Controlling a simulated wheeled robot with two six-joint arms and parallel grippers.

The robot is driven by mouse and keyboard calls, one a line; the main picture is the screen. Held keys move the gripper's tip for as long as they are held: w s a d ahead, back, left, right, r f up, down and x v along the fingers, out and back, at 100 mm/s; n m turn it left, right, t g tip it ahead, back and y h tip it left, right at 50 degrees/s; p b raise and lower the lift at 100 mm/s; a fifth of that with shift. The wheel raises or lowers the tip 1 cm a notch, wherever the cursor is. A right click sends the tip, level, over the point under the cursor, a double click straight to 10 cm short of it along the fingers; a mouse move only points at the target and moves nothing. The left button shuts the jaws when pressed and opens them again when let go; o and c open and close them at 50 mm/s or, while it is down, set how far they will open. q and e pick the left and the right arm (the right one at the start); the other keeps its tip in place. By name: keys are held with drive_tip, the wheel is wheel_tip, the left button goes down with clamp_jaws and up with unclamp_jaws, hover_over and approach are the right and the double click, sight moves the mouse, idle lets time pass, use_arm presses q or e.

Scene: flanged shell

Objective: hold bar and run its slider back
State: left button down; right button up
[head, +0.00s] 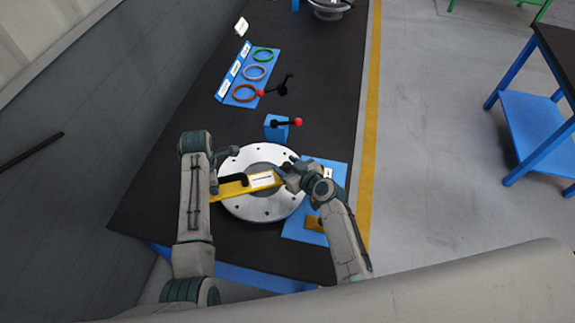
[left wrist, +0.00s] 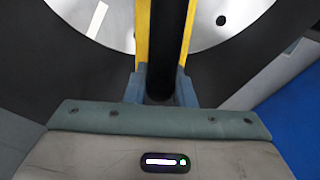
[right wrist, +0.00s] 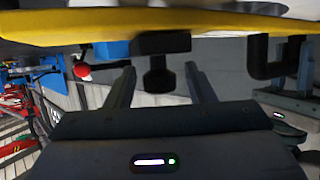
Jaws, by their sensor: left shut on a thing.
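A yellow bar (head: 228,190) with a white label lies across the round grey flange (head: 262,208). A black handle (head: 238,179) stands at its left part. My left gripper (head: 217,184) is shut on that handle (left wrist: 162,45), with yellow edges either side in the left wrist view. My right gripper (head: 287,176) is at the bar's right end. In the right wrist view the bar (right wrist: 150,22) crosses the top, and a black slider knob (right wrist: 157,82) shows between the open fingers (right wrist: 160,80), with gaps on both sides.
A blue mat (head: 333,175) with a yellow piece (head: 313,223) lies right of the flange. Behind stand a blue block (head: 275,132) with a red-knobbed lever and a blue tray (head: 229,98) with several rings.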

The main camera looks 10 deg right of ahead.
drive_tip(key=shift+s, duration=0.1)
drive_tip(key=v, duration=1.2)
use_arm(q)
drive_tip(key=c, duration=1.1)
unclamp_jaws()
drive_tip(key=shift+c, duration=0.2)
use_arm(e)
drive_tip(key=shift+d+f, duration=0.1)
